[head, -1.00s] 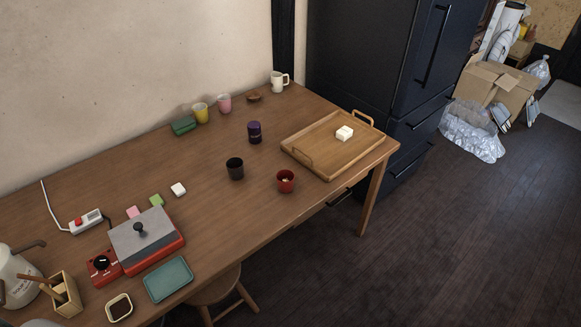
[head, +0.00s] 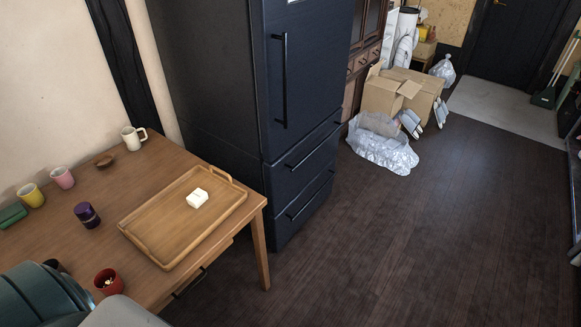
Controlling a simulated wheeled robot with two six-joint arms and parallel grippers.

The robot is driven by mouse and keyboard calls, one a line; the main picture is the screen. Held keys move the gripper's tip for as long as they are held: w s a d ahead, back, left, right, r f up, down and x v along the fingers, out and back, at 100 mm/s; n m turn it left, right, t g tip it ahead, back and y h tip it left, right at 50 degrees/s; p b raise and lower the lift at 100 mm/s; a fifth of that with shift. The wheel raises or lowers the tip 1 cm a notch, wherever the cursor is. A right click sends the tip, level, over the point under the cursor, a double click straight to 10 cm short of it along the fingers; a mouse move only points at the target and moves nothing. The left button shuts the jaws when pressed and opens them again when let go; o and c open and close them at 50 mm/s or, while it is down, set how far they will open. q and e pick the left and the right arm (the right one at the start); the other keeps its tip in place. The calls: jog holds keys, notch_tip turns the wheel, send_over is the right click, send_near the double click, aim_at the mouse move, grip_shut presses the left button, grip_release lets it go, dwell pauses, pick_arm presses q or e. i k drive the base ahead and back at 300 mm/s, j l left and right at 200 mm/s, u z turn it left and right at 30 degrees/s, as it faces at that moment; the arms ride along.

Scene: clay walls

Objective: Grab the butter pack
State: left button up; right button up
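A small white block (head: 197,198) lies on the wooden tray (head: 160,252) on the table. It may be the butter pack, but I cannot read any label on it. Nothing else that looks like a butter pack shows. No gripper fingers are in view. Smooth dark green and grey rounded parts, seemingly of my own arm, fill the lower left corner and hide part of the table.
The table (head: 60,215) also holds a red cup (head: 108,283), a purple canister (head: 87,215), pink (head: 62,178) and yellow (head: 31,195) cups and a white mug (head: 133,138). A dark fridge (head: 225,90) stands behind. Floor at right is clear; cardboard boxes (head: 400,92) lie beyond.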

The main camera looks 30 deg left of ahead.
aim_at(195, 199)
jog(key=i+l, duration=0.2)
jog(key=i, duration=0.6)
jog(key=i+l+z, duration=0.1)
jog(key=i, duration=0.7)
jog(key=i+u, duration=0.2)
jog(key=u, duration=0.25)
jog(key=i+u, duration=0.2)
jog(key=u, duration=0.2)
jog(key=i+l+u, duration=0.2)
jog(key=u, duration=0.25)
jog(key=i+l+u, duration=0.15)
jog(key=u, duration=0.25)
